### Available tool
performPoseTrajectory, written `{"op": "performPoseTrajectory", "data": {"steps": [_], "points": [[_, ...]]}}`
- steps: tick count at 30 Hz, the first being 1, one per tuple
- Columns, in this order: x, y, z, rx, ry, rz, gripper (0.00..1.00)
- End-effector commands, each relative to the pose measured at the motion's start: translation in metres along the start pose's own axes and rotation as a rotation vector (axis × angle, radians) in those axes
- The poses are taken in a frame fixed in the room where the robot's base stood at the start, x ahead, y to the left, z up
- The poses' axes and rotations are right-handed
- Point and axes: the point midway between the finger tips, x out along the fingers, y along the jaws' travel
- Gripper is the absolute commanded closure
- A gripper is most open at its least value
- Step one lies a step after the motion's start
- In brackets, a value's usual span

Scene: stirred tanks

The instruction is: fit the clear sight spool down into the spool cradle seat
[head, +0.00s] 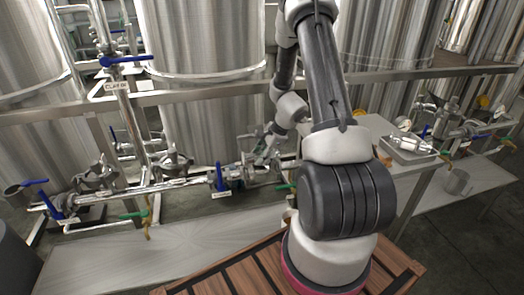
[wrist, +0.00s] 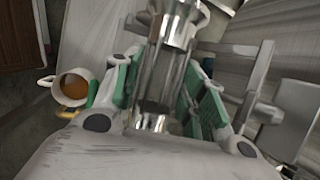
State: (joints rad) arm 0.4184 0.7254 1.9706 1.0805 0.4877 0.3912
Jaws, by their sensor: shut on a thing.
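The clear sight spool (wrist: 166,72) is a transparent tube with shiny metal ends, seen lengthwise in the wrist view. My gripper (wrist: 158,92) is shut on it, with green-padded fingers on both sides of the tube. In the head view my gripper (head: 264,150) is small and reaches down beside the pipe line at the middle. The spool cannot be made out clearly there. I cannot tell the spool cradle seat apart from the fittings in either view. A grey bracket-like metal part (wrist: 258,82) stands right of my fingers in the wrist view.
A pipe line with blue-handled valves (head: 219,177) runs along the low bench (head: 110,262). A steel rail (head: 190,92) crosses before the tanks. A tray (head: 400,157) with metal parts stands at right. A white cup (wrist: 74,86) with orange-brown contents is left of my fingers.

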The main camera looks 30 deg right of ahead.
Motion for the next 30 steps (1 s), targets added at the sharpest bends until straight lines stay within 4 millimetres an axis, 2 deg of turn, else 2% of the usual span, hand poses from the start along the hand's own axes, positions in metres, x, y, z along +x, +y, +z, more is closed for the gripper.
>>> {"op": "performPoseTrajectory", "data": {"steps": [10,30], "points": [[0.021,0.005,-0.009,0.000,0.000,-0.001,0.97],[0.022,0.006,-0.009,-0.001,0.000,-0.001,0.97]]}}
